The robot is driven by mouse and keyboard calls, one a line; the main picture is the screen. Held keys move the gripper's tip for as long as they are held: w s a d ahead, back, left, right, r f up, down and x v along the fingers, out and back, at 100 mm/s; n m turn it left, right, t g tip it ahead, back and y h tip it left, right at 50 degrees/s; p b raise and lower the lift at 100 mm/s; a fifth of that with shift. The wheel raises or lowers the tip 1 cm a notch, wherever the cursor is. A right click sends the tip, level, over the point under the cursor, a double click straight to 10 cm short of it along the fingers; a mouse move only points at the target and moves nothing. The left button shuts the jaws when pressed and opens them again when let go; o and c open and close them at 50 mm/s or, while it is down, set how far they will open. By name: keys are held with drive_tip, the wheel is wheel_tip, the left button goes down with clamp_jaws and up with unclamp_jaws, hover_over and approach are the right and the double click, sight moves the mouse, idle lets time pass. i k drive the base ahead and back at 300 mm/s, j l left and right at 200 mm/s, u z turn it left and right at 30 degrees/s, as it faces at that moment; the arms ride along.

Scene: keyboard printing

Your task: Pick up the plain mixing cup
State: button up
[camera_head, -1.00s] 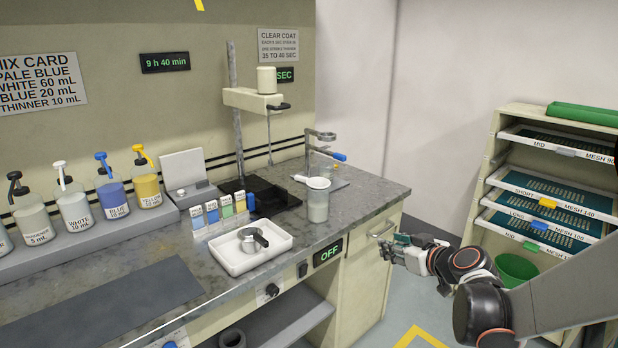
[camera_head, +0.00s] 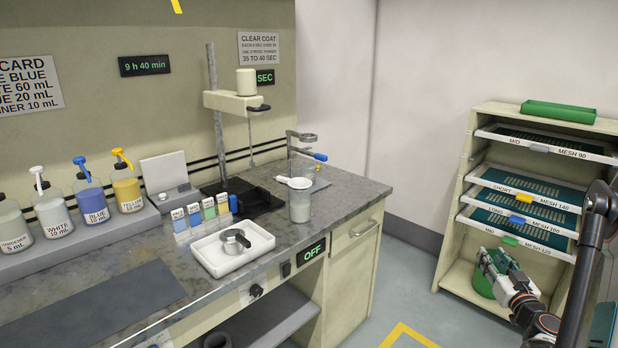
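My gripper (camera_head: 497,260) is at the lower right, well away from the bench, in front of the shelf rack. Its two fingers look apart, with nothing visible between them.
The rack (camera_head: 455,275) holds screens, with a green bin (camera_head: 481,284) below. Floor between bench and rack is open.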

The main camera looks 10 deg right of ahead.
sight(308, 170)
drive_tip(key=i+u, duration=0.15)
drive_tip(key=i, duration=0.35)
drive_tip(key=i+l+u, duration=0.1)
drive_tip(key=i, duration=0.4)
drive_tip(key=i+l+u, duration=0.15)
drive_tip(key=i, duration=0.35)
drive_tip(key=i+l+u, duration=0.15)
drive_tip(key=i+l, duration=0.15)
drive_tip(key=i, duration=0.15)
